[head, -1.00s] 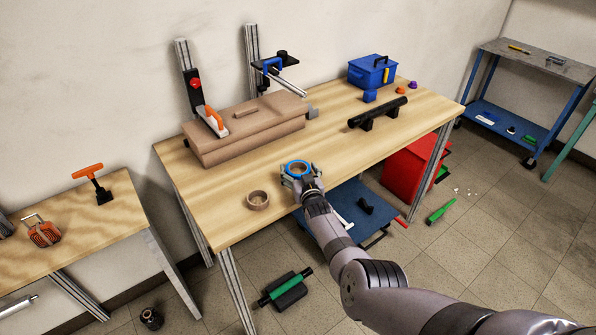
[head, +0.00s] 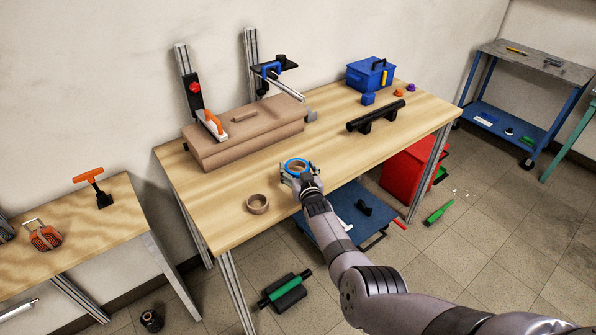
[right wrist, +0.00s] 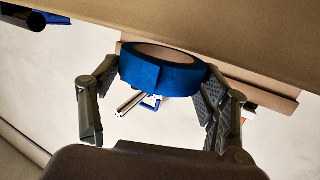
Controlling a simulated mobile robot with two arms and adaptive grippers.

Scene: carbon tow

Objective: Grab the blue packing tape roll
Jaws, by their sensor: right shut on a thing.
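The blue packing tape roll (head: 297,161) is a blue ring with a brown core, at the front edge of the wooden table in the head view. My right gripper (head: 298,170) reaches it from the front and is shut on it. In the right wrist view, the blue tape roll (right wrist: 160,76) sits between the two dark fingers of my right gripper (right wrist: 156,84), one on each side. I cannot tell whether the roll touches the tabletop. My left gripper is not in view.
A brown tape roll (head: 257,204) lies left of my right gripper on the wooden table (head: 215,225). Cardboard boxes (head: 265,137) lie behind, with a black handle bar (head: 375,118) and blue toolbox (head: 370,75) to the right. The table's middle is clear.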

